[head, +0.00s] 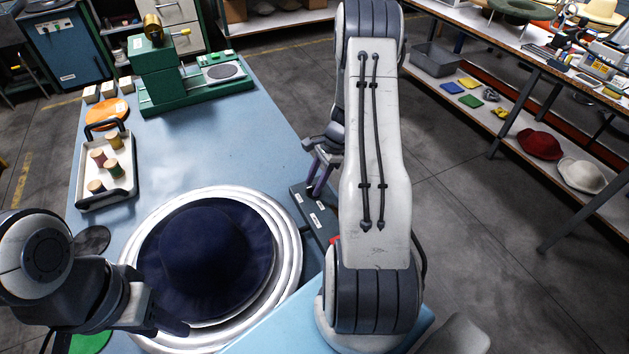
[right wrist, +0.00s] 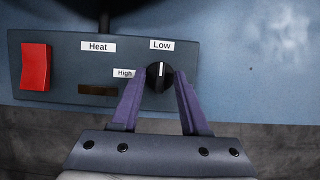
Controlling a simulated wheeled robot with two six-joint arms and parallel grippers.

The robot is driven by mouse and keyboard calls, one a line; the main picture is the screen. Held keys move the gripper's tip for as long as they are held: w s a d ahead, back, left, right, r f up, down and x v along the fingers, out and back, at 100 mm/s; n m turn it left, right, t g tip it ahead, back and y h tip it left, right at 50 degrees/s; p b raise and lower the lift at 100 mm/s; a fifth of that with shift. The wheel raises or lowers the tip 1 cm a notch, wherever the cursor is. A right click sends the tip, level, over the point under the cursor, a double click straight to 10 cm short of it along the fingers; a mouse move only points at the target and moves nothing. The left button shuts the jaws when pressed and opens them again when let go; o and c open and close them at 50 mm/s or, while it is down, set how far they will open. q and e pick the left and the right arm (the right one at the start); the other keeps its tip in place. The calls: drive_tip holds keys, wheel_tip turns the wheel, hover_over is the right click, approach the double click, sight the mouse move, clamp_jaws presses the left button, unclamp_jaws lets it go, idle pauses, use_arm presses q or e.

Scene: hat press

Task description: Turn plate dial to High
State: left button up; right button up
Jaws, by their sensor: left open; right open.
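The plate dial (right wrist: 159,77) is a round black knob on a dark grey control panel (right wrist: 60,88). Its white mark points up, at the "Low" label (right wrist: 161,45); the "High" label (right wrist: 124,73) is to its left. My right gripper (right wrist: 160,74) is open, with one purple finger on each side of the dial; I cannot tell whether they touch it. In the head view my right gripper (head: 318,184) is over the panel (head: 312,207), and the dial is hidden there. My left gripper (head: 166,312) is open and empty at the near edge of the round metal plate (head: 290,230).
A red switch (right wrist: 36,67) and a dark slot under "Heat" are left of the dial. A navy hat (head: 205,250) lies on the metal plate. A tray of thread spools (head: 92,199) and a green machine (head: 160,85) stand further back on the blue table.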

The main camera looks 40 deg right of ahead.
clamp_jaws()
drive_tip(key=shift+w+n, duration=0.1)
drive_tip(key=shift+n, duration=0.3)
drive_tip(key=n+g, duration=0.1)
drive_tip(key=n, duration=0.2)
drive_tip(key=shift+w+n+g, duration=0.1)
drive_tip(key=shift+n+g, duration=0.2)
drive_tip(key=n, duration=0.2)
drive_tip(key=n+g, duration=0.1)
drive_tip(key=n, duration=0.1)
drive_tip(key=shift+w+n+g, duration=0.15)
drive_tip(key=shift+n+g, duration=0.15)
drive_tip(key=n, duration=0.2)
drive_tip(key=n+g+h, duration=0.1)
drive_tip(key=n, duration=0.1)
drive_tip(key=shift+w+a+h, duration=0.1)
drive_tip(key=shift+h, duration=0.2)
drive_tip(key=n+g+h, duration=0.1)
drive_tip(key=n, duration=0.3)
drive_tip(key=shift+n, duration=0.4)
drive_tip(key=shift+w+n+h, duration=0.1)
drive_tip(key=shift+n+h, duration=0.2)
